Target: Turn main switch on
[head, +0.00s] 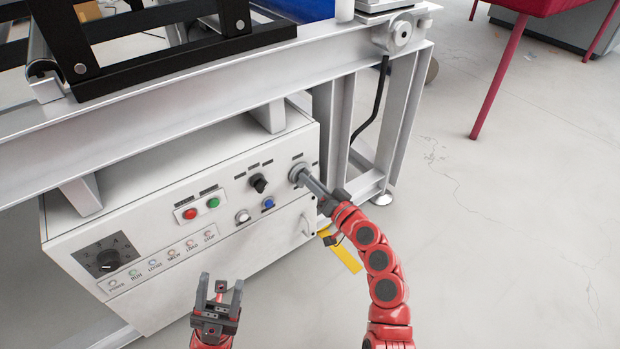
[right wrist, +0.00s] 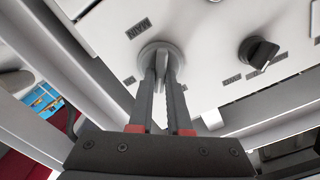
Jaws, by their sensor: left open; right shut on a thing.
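The main switch (head: 298,173) is a round grey knob at the upper right of the white control box (head: 150,195). In the right wrist view the switch (right wrist: 162,52) has a raised grip bar on a round base. My right gripper (head: 305,180) is at the switch, its two fingers (right wrist: 162,82) closed on either side of the bar. The fingers hide part of the switch. My left gripper (head: 220,290) is open and empty, in front of the box and low in the head view.
The box also carries a black selector knob (head: 258,183), red (head: 190,213) and green (head: 212,202) buttons, a blue button (head: 268,203) and a large dial (head: 108,259). A metal frame (head: 200,95) overhangs the box.

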